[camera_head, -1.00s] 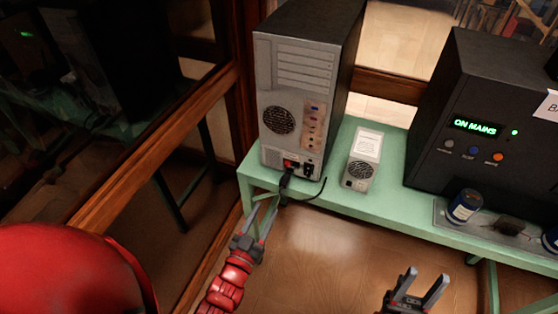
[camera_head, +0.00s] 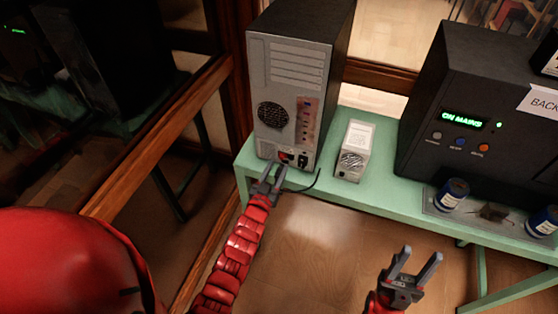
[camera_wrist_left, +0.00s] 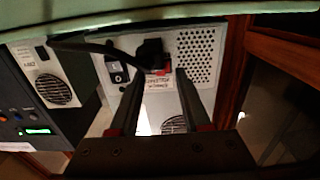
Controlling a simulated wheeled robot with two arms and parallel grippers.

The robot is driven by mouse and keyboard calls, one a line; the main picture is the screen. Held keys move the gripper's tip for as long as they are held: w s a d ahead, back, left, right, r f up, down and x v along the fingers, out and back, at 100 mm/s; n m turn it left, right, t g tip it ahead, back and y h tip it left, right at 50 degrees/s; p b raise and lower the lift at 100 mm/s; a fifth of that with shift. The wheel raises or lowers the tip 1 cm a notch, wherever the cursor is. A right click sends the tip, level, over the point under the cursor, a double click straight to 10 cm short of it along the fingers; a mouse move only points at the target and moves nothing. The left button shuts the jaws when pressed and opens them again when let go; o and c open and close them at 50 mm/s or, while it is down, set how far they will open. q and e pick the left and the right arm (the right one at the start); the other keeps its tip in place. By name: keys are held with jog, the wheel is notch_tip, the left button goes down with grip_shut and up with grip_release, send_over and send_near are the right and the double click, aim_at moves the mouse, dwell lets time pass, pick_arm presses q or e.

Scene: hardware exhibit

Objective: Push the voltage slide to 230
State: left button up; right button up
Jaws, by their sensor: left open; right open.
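The grey computer tower (camera_head: 290,75) stands on the green bench with its back panel facing me. A small red part (camera_head: 284,156), likely the voltage slide, sits low on that panel; its setting is too small to read. My left gripper (camera_head: 272,170) is open and empty, just in front of the panel's lower part. In the left wrist view, a black plug (camera_wrist_left: 150,52) and the red part (camera_wrist_left: 164,71) show between or just beyond the open fingers (camera_wrist_left: 161,76). A rocker switch (camera_wrist_left: 116,73) is beside them. My right gripper (camera_head: 420,258) is open and empty over the floor.
A black cable runs from the plug along the bench (camera_head: 238,160). A small white-labelled power supply (camera_head: 354,150) stands right of the tower. A black backup unit (camera_head: 450,90) reading "ON MAINS" and blue cans (camera_head: 451,195) are further right. A wooden-framed glass wall (camera_head: 160,135) is at left.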

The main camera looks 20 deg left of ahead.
aim_at(282, 157)
pick_arm(q)
jog(key=shift+w, duration=1.3)
grip_shut()
dwell(0.5)
